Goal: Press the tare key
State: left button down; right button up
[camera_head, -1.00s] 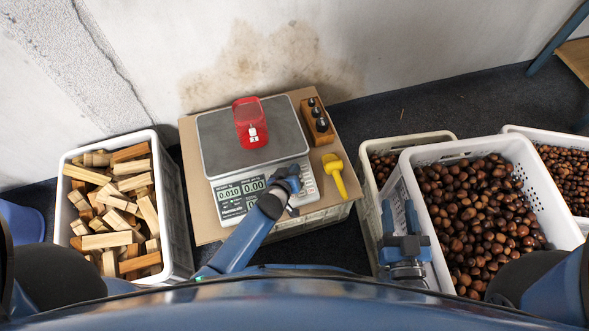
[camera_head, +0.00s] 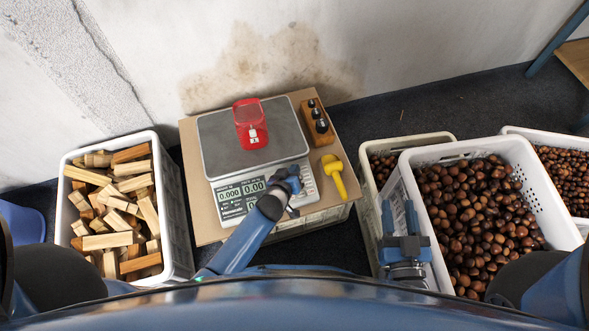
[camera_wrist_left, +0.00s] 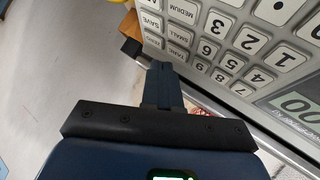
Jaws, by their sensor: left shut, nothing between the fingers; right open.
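The scale (camera_head: 216,148) stands on a cardboard-topped surface; its display (camera_head: 230,195) reads 0.000 on the left and 0.00 beside it. A red, see-through container (camera_head: 250,125) sits on its pan. My left gripper (camera_head: 292,211) is over the right part of the keypad (camera_head: 307,190), partly hidden by its own wrist. In the left wrist view its fingers (camera_wrist_left: 161,70) are shut and empty, with tips beside the tare key (camera_wrist_left: 177,52) and zero key (camera_wrist_left: 153,43). I cannot tell whether they touch. My right gripper (camera_head: 402,215) is open and empty by the chestnut crate.
A yellow scoop (camera_head: 334,172) and a wooden block of weights (camera_head: 317,122) lie right of the scale. A crate of wood pieces (camera_head: 178,205) stands left. A large chestnut crate (camera_head: 533,170) stands right, with smaller-nut crates behind it.

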dwell(0.3)
pick_arm(q)
jog(key=shift+s+d+r+p, duration=0.1)
jog(key=shift+s+r+p, duration=0.15)
jog(key=shift+r+p, duration=0.4)
jog(key=shift+s+d+r+p, duration=0.1)
jog(key=shift+s+r+p, duration=0.2)
jog(key=shift+r, duration=0.7)
jog(key=shift+s+d+r+p, duration=0.1)
jog(key=shift+s+r+p, duration=0.1)
jog(key=shift+r+p, duration=0.5)
jog(key=shift+r, duration=0.1)
